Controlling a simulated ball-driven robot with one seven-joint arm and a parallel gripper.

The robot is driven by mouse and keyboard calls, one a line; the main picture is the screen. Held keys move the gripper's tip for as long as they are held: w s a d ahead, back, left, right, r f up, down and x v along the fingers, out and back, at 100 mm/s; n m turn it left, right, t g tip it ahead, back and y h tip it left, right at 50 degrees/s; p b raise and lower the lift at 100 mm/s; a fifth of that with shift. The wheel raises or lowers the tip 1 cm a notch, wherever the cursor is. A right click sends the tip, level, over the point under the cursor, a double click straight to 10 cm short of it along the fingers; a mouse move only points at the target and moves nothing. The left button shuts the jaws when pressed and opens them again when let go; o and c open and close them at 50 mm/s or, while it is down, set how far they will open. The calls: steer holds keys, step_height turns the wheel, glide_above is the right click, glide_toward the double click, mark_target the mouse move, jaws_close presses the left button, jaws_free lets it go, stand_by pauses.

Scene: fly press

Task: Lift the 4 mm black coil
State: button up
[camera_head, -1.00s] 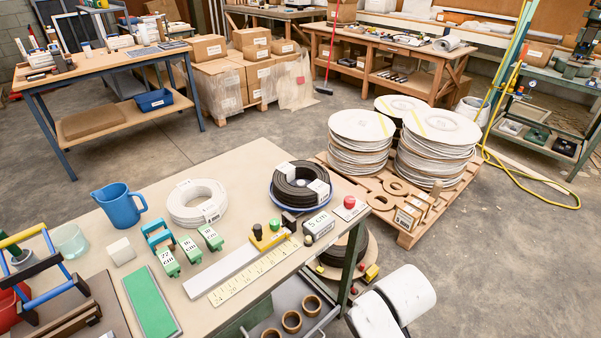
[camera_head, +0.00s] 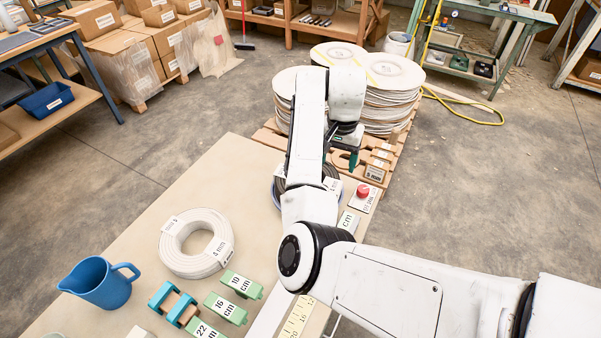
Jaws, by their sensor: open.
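The black coil (camera_head: 279,187) lies on the near bench in a blue-rimmed holder. My white arm crosses in front of it and hides most of it, leaving slivers at both sides and a white label on the right. The size on that label cannot be read. My gripper (camera_head: 347,152), with dark green fingers, hangs beyond and to the right of the coil, near the far bench edge. It is open and holds nothing that I can see.
A white coil (camera_head: 180,262) lies left of the black one. A blue jug (camera_head: 100,284), green blocks (camera_head: 226,308) and a red button (camera_head: 363,190) stand on the bench. Stacked white discs (camera_head: 390,110) on a pallet stand behind.

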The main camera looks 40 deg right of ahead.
mark_target(332, 183)
steer(key=shift+w+a+f, duration=0.1)
steer(key=shift+w+f, duration=0.05)
steer(key=shift+w, duration=0.1)
step_height(332, 183, down, 5)
steer(key=shift+a, duration=0.1)
steer(key=shift+s+a+f+p, duration=0.1)
steer(key=shift+f+p, duration=0.15)
steer(key=shift+f, duration=0.65)
steer(key=shift+w+a+f+p, duration=0.1)
steer(key=shift+f+p, duration=0.2)
steer(key=shift+f, duration=0.55)
steer(key=shift+s+a+f+p, duration=0.1)
steer(key=shift+f+p, duration=0.15)
steer(key=shift+f, duration=0.65)
jaws_close()
steer(key=shift+r, duration=0.1)
